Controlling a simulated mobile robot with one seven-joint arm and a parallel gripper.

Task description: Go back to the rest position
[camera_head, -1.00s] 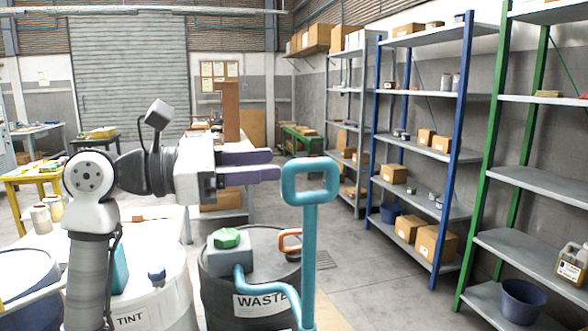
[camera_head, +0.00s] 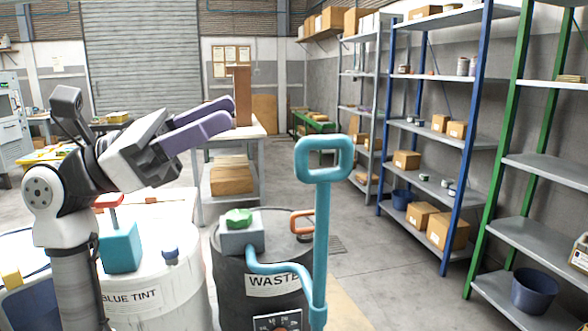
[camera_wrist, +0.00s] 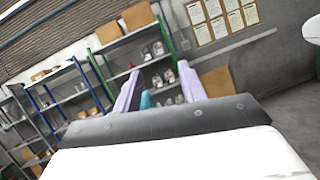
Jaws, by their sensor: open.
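My gripper (camera_head: 219,116) is raised at the left of the head view, above the drums, with its two purple fingers apart and pointing right and slightly up. Nothing shows between the fingers. In the wrist view my gripper (camera_wrist: 160,88) also shows its purple fingers spread, with shelves and a wall behind them. No buffing brush can be made out in these frames.
A white drum marked BLUE TINT (camera_head: 150,290) and a dark WASTE drum (camera_head: 275,262) stand below my arm. A teal handle (camera_head: 321,235) rises in front. Shelving (camera_head: 430,130) lines the right wall. The floor between is clear.

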